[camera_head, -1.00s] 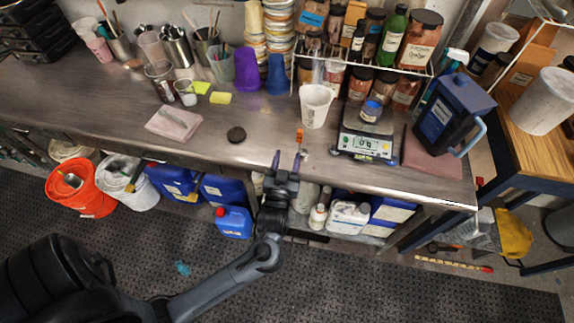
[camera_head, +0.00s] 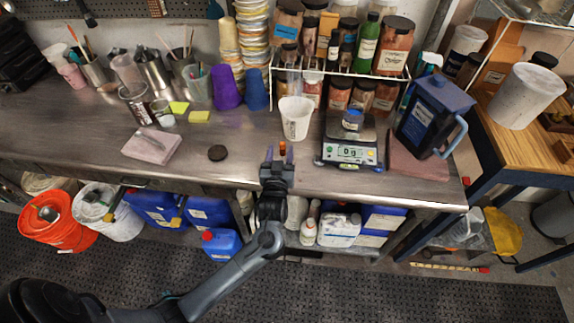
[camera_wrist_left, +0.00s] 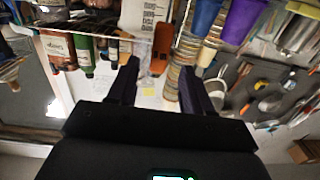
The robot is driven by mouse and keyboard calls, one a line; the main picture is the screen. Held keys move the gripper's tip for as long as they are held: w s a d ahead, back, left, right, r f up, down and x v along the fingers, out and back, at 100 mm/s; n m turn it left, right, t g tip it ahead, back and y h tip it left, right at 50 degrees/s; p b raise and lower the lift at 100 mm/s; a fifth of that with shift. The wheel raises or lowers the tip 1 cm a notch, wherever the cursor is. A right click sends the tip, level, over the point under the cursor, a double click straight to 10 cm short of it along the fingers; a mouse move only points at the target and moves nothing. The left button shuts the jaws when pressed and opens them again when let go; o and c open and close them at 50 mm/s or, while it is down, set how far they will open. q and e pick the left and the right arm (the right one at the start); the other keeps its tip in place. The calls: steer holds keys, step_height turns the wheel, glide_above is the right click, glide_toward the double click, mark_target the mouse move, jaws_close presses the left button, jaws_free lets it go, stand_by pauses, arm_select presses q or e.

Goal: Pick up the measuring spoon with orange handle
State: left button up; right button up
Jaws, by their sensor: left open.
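The measuring spoon's orange handle (camera_head: 282,148) shows on the metal bench, just in front of the white measuring cup (camera_head: 295,117). My left gripper (camera_head: 280,156) is open at the bench's front edge, its two fingers pointing at the handle, one on either side of its line. In the left wrist view, the orange handle (camera_wrist_left: 160,46) shows between and beyond the open fingers (camera_wrist_left: 160,80), and I see no contact. The spoon's bowl is hard to make out. My right gripper is not in view.
A scale (camera_head: 349,152) with a small jar stands right of the spoon. A dark round lid (camera_head: 217,153) and a pink pad (camera_head: 151,146) lie to the left. A wire rack of jars (camera_head: 340,72) stands behind. The bench between lid and spoon is clear.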

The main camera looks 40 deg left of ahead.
mark_target(282, 147)
arm_select(q)
steer(key=shift+x, duration=1.85)
steer(key=shift+d, duration=0.15)
steer(key=shift+c, duration=0.2)
jaws_close()
